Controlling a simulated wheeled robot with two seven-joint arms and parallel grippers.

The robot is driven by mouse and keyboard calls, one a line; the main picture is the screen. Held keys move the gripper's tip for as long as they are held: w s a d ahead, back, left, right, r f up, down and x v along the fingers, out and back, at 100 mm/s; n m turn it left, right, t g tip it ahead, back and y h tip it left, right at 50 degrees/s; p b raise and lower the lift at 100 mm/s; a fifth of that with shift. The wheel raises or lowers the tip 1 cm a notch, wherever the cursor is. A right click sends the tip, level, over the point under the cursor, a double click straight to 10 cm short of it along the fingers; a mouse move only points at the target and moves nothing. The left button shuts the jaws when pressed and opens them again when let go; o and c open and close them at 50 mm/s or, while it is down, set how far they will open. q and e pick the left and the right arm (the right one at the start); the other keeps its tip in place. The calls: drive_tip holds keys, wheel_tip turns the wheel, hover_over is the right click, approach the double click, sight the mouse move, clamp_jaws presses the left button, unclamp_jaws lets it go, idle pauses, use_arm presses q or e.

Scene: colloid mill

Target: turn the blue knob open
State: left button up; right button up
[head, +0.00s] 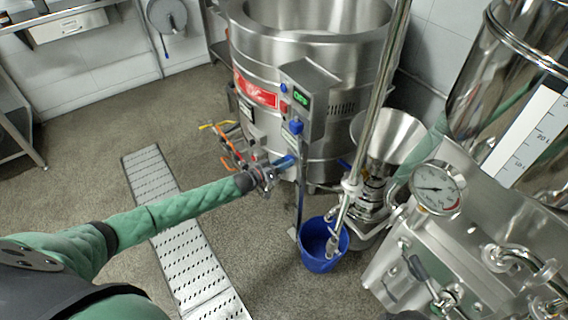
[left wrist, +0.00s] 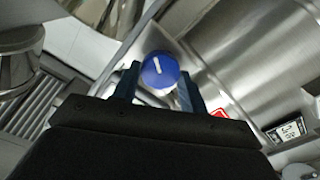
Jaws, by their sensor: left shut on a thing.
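The blue knob (left wrist: 158,70) shows in the left wrist view as a round cap with a white line slanting from upper left to lower right. My left gripper (left wrist: 157,88) has one finger on each side of it and is shut on it. In the head view my left arm reaches in from the left, and its gripper (head: 272,170) is low at the front of the steel kettle (head: 345,60). The knob is mostly hidden there among blue parts. My right gripper is not in view.
A blue bucket (head: 322,258) and a steel funnel (head: 388,137) are to the right. Orange and yellow handles (head: 228,145) lie just behind.

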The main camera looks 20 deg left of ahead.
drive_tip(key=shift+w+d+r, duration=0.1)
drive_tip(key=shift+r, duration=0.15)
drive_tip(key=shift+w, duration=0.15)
use_arm(q)
drive_tip(key=o, duration=1)
drive_tip(key=b+v, duration=0.1)
drive_tip(key=v, duration=0.6)
drive_tip(key=shift+s+a+b, duration=0.3)
drive_tip(key=shift+b, duration=0.1)
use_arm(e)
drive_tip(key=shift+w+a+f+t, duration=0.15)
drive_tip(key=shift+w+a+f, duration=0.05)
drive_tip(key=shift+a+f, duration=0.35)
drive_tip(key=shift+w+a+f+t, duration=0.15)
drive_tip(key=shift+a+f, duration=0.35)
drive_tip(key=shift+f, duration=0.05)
